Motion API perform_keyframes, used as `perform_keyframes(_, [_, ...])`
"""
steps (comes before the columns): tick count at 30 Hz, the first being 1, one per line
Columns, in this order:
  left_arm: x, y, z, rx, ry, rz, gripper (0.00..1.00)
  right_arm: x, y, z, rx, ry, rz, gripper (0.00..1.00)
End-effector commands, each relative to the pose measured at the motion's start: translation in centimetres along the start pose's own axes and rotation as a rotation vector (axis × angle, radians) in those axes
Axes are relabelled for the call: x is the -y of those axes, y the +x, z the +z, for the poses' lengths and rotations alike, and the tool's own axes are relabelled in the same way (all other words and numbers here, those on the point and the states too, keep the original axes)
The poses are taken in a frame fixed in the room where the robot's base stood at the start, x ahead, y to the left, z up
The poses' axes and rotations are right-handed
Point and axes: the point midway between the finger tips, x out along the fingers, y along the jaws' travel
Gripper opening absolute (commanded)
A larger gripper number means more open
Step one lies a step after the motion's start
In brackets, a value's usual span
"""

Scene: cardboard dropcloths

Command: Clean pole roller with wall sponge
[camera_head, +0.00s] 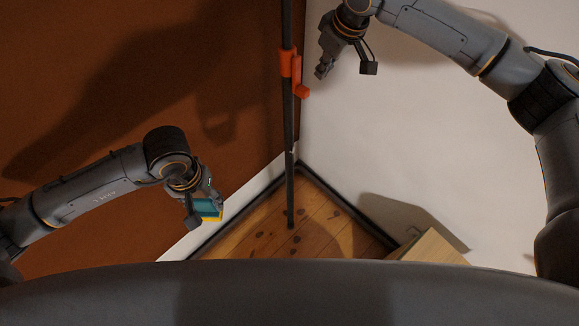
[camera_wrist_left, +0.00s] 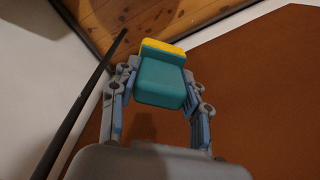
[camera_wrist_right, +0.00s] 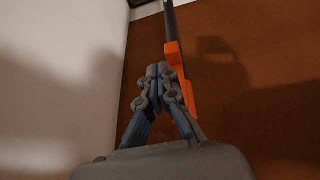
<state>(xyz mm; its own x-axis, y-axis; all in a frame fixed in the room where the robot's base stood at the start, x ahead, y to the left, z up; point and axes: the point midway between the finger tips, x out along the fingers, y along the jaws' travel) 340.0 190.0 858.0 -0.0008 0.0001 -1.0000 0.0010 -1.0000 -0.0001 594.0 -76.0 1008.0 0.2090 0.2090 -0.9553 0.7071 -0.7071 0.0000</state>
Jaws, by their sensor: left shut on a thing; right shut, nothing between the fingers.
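A dark upright pole (camera_head: 289,130) stands in the corner, with an orange clamp-like part (camera_head: 290,65) on its upper stretch. The orange part also shows in the right wrist view (camera_wrist_right: 181,85). I cannot make out a roller head. My left gripper (camera_head: 209,205) is shut on the sponge (camera_head: 207,208), left of the pole and apart from it. In the left wrist view the teal sponge (camera_wrist_left: 161,82) with a yellow layer sits between both fingers. My right gripper (camera_head: 321,72) is shut and empty, right of the orange part; in the right wrist view its fingertips (camera_wrist_right: 158,72) are just beside it.
A brown wall (camera_head: 90,60) is on the left and a white wall (camera_head: 400,140) on the right. The wooden floor (camera_head: 260,235) lies below, with dark skirting along its edges. A light wooden box-like thing (camera_head: 430,249) stands at the lower right.

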Motion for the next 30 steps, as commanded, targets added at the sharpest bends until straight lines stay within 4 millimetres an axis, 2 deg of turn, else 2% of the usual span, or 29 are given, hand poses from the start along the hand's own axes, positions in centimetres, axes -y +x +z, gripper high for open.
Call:
perform_keyframes(16, [0.00,-0.06,-0.01,0.000,0.000,0.000,0.21,0.03,1.01,0.33,0.001,0.000,-0.001,0.00])
perform_keyframes(30, [0.00,-0.37,-0.01,0.000,0.000,0.000,0.21,0.02,0.80,0.25,0.000,0.000,0.000,0.00])
